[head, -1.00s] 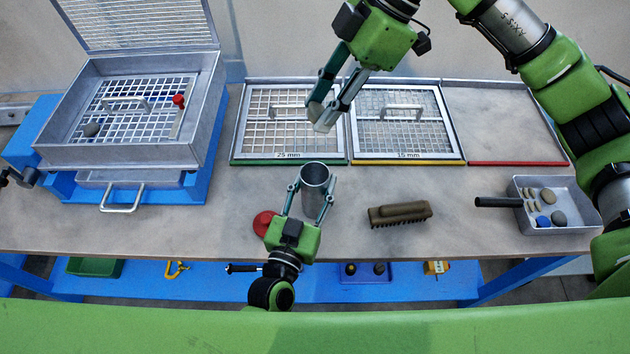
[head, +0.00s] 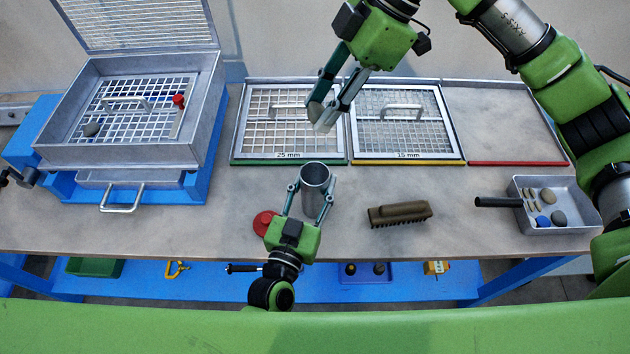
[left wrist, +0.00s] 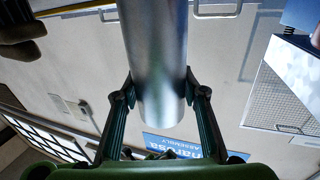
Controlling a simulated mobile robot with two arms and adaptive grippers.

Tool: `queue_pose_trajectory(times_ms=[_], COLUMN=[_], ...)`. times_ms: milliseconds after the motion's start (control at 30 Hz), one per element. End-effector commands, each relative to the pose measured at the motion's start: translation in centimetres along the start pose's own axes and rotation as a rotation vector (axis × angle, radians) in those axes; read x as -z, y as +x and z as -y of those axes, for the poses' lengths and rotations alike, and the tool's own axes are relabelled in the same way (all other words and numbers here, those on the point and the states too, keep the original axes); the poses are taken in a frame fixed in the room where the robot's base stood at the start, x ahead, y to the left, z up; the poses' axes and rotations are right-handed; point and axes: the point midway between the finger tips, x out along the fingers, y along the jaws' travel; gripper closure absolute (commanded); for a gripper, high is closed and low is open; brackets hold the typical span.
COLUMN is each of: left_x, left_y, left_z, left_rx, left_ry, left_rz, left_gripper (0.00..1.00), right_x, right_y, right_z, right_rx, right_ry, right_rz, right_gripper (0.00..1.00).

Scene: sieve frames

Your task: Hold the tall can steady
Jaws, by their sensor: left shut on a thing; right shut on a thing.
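The tall can (head: 315,193) is a plain grey metal cylinder with an open top, upright over the front middle of the workbench. My left gripper (head: 311,200) has one finger on each side of it and is shut on it. The can fills the middle of the left wrist view (left wrist: 158,50), between the gripper's two fingers (left wrist: 160,98). I cannot tell whether its base touches the bench. My right gripper (head: 325,112) is above and behind the can, apart from it, over the 25 mm sieve frame. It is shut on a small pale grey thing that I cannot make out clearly.
A red round object (head: 264,222) is close beside my left gripper. A brown brush (head: 399,213) lies to the right. A metal pan (head: 567,228) holds several stones. The 25 mm (head: 245,145) and 15 mm (head: 452,140) frames lie behind. A sieve box (head: 130,155) stands left.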

Motion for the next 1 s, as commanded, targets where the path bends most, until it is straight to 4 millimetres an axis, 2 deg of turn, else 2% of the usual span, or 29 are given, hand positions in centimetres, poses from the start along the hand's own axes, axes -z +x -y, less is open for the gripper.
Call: queue_pose_trajectory(times_ms=[1000], left_x=[-0.1], left_y=[0.0], left_z=[0.0], left_rx=[0.0], left_ry=[0.001], left_rz=[0.001], left_gripper=[1.0], right_x=[-3.2], right_y=[5.8], right_z=[0.0], right_rx=[0.001], right_ry=[0.001], right_rz=[-0.001], right_gripper=[0.91])
